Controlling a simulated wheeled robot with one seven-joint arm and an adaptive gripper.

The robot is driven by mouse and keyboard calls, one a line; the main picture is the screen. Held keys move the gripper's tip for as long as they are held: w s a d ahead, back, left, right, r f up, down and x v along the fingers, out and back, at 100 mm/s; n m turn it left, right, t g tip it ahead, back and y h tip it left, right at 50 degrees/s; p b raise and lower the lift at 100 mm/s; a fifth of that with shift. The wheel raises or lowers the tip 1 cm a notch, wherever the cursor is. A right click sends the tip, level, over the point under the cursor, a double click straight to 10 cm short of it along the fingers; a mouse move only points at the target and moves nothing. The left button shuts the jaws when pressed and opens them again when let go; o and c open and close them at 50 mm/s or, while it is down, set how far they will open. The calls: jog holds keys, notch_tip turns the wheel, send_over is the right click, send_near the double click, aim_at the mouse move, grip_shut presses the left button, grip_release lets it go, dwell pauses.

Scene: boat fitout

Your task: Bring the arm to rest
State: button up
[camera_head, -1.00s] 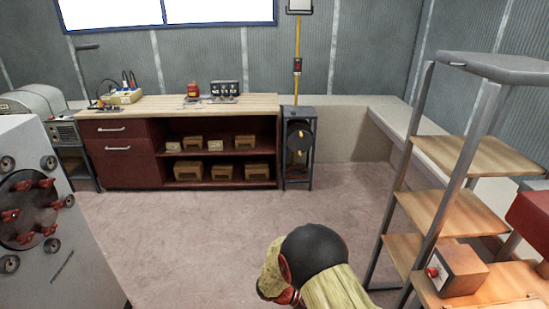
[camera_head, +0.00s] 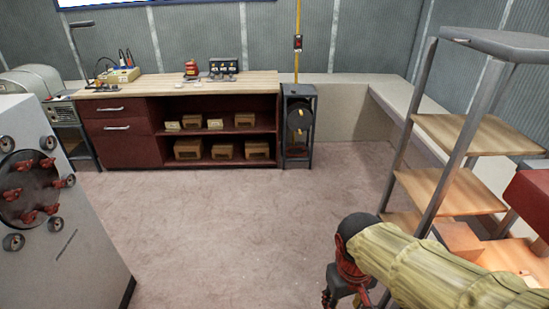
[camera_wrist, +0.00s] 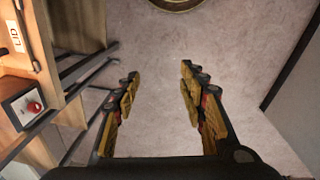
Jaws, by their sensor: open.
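My arm reaches in from the lower right of the head view, with a pale yellow-green sleeve and a dark joint. My gripper (camera_head: 345,291) hangs at its end above the floor, partly cut off by the bottom edge. In the wrist view my gripper (camera_wrist: 158,92) has its two padded fingers spread apart. Nothing is between them, and bare floor shows there.
A shelf rack (camera_head: 455,190) stands close on the right, with a wooden box with a red knob (camera_wrist: 22,105) on it. A workbench (camera_head: 180,84) stands at the back. A grey cabinet (camera_head: 70,240) is at left. The middle floor (camera_head: 210,220) is clear.

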jog(key=s+d+r+m+t, duration=0.2)
jog(key=s+r+t, duration=0.2)
jog(key=r, duration=0.7)
jog(key=shift+s+d+r+t+y, duration=0.2)
jog(key=shift+d+t+y, duration=0.2)
jog(key=shift+t, duration=0.1)
jog(key=shift+d+m, duration=0.1)
jog(key=shift+m, duration=0.2)
jog(key=shift+c, duration=0.6)
